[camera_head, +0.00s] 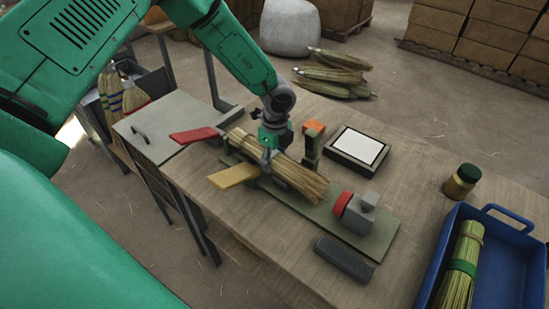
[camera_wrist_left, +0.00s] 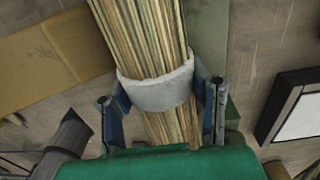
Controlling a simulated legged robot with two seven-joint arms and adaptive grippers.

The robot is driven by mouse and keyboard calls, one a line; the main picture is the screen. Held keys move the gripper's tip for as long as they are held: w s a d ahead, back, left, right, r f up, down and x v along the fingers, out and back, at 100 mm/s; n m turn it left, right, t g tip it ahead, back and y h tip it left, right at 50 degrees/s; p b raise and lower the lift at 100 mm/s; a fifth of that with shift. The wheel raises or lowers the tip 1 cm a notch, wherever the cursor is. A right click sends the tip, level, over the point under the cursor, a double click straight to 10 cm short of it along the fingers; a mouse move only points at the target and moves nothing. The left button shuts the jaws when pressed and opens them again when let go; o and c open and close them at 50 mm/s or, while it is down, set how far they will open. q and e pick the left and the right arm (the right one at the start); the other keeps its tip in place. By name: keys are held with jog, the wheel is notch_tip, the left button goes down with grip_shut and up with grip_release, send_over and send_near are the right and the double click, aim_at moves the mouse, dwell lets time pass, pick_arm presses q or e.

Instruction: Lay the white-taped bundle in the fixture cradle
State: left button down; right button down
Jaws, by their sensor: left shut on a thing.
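The white-taped bundle (camera_head: 300,181) of straw lies lengthwise over the green fixture base (camera_head: 372,243) in the head view. In the left wrist view, the bundle (camera_wrist_left: 142,35) runs between my fingers, its white tape band (camera_wrist_left: 156,91) between them. My left gripper (camera_head: 268,154) is shut on the bundle from above; its fingers also show in the wrist view (camera_wrist_left: 162,100). The fixture has a red-faced grey block (camera_head: 357,212) near the bundle's right end and a dark post (camera_head: 311,149) behind it. Contact with the cradle is hidden. My right gripper is out of view.
A yellow paddle (camera_head: 234,176) and a red paddle (camera_head: 194,135) stick out on the left. A framed white pad (camera_head: 360,147), a jar (camera_head: 461,182) and a dark bar (camera_head: 344,259) lie around the fixture. A blue tray (camera_head: 510,217) holds a green-banded bundle (camera_head: 461,267).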

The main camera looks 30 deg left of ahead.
pick_arm(q)
jog(key=shift+d+r, duration=0.1)
jog(key=shift+d, duration=0.5)
jog(key=c, duration=0.7)
grip_release()
jog(key=shift+d, duration=0.2)
jog(key=shift+c, duration=0.2)
jog(key=shift+a, duration=0.7)
jog(key=r, duration=0.7)
jog(key=d+r, duration=0.1)
jog(key=r, duration=0.2)
jog(key=shift+w+d+r, duration=0.1)
jog(key=shift+w+r, duration=0.15)
jog(key=shift+r, duration=0.15)
jog(key=shift+a+r, duration=0.3)
jog(key=shift+r, duration=0.15)
jog(key=shift+a, duration=0.3)
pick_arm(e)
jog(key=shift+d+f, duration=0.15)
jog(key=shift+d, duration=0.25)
pick_arm(q)
jog(key=shift+d, duration=0.15)
